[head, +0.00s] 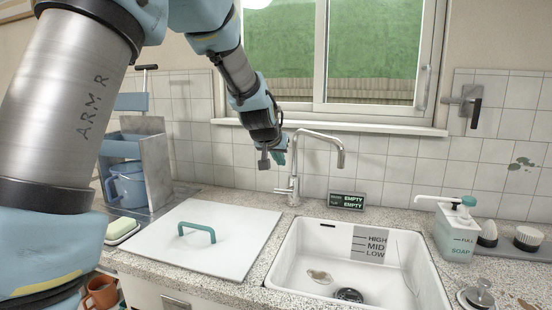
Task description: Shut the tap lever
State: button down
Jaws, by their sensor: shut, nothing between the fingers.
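The chrome tap (296,172) stands on the counter behind the sink, its spout arching right over the basin. A small lever (283,191) juts left from the tap's lower body. I see no stream of water under the spout. My gripper (271,161) is shut and empty, pointing down, just left of the tap and above the small lever. It looks apart from the tap, but I cannot tell the depth. A wall fitting with a dark hanging handle (476,113) is at the right; its function is unclear.
The white sink (290,265) has HIGH, MID and LOW marks and a dark drain. A white lid (205,257) with a green handle lies left of it. An EMPTY sign (346,201) stands behind the sink. A soap dispenser (452,233) is right, a caddy (145,170) left.

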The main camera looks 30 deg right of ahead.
jog(key=p, duration=0.2)
send_over(283, 192)
jog(key=w+d, duration=0.1)
jog(key=f, duration=0.4)
jog(key=shift+w+f, duration=0.1)
jog(key=shift+w, duration=0.1)
jog(key=f, duration=0.1)
jog(key=s+f+p, duration=0.1)
jog(key=a+f, duration=0.1)
jog(key=shift+s+f, duration=0.15)
jog(key=shift+f, duration=0.05)
jog(key=shift+s+a+f, duration=0.1)
jog(key=shift+f, duration=0.05)
jog(key=shift+t+h, duration=0.8)
jog(key=shift+t, duration=0.1)
jog(key=f+b, duration=0.1)
jog(key=b, duration=0.3)
jog(key=s+f+b, duration=0.1)
jog(key=f+b, duration=0.1)
jog(key=b, duration=0.2)
jog(key=a+f+b, duration=0.1)
jog(key=b, duration=0.4)
jog(key=shift+s+a+f, duration=0.1)
jog(key=shift+s+f, duration=0.05)
jog(key=shift+f, duration=0.25)
